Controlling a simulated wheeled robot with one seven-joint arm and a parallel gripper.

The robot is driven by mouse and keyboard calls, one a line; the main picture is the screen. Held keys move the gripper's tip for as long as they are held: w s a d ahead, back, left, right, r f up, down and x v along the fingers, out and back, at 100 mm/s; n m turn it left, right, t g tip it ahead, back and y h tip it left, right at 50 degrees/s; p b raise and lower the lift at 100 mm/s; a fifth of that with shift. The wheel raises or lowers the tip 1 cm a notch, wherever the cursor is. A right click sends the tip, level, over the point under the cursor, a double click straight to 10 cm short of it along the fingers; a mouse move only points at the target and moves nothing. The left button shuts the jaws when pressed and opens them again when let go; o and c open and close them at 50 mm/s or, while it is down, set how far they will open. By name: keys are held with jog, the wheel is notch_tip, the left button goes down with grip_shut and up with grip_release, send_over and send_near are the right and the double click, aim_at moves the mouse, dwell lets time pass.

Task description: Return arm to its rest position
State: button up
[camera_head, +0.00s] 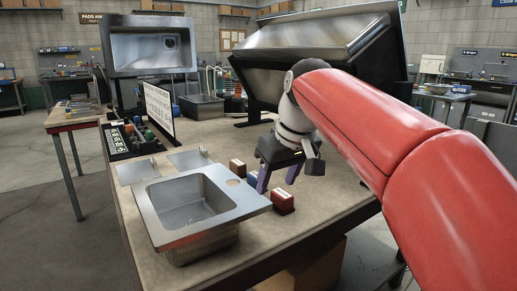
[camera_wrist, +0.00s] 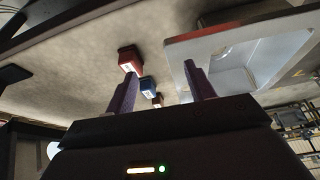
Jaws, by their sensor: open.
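My red arm reaches in from the right in the head view. My gripper (camera_head: 277,183) is open, with its two purple fingers apart above the workbench (camera_head: 270,240), just right of a steel sink (camera_head: 190,200). No object shows held between the fingers in the wrist view (camera_wrist: 163,82). A red box (camera_head: 282,202) with a pale label lies near the fingers. A blue box (camera_head: 252,180) is partly hidden behind a finger, and another red box (camera_head: 237,168) stands farther back. A red box (camera_wrist: 130,60) and the blue box (camera_wrist: 148,86) also show in the wrist view.
A large tilted steel basin (camera_head: 315,45) on a black stand is close behind my arm. A raised sink (camera_head: 152,47) stands at the back left. A white sign (camera_head: 159,108) and a black tray of small items (camera_head: 128,138) line the bench's left side. The bench's front right is clear.

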jog(key=s+d+f+m, duration=0.2)
jog(key=s+d+f, duration=0.1)
jog(key=s+f, duration=0.3)
jog(key=s+d+f+m+t+h, duration=0.1)
jog(key=s+d+f+m, duration=0.1)
jog(key=s+d+f, duration=0.2)
jog(key=s+d+f+m+h, duration=0.1)
jog(key=s+d+f, duration=0.3)
jog(key=s+f, duration=0.4)
jog(key=s+m, duration=0.1)
jog(key=s, duration=0.2)
jog(key=shift+d+f+t, duration=0.25)
jog(key=shift+t, duration=0.15)
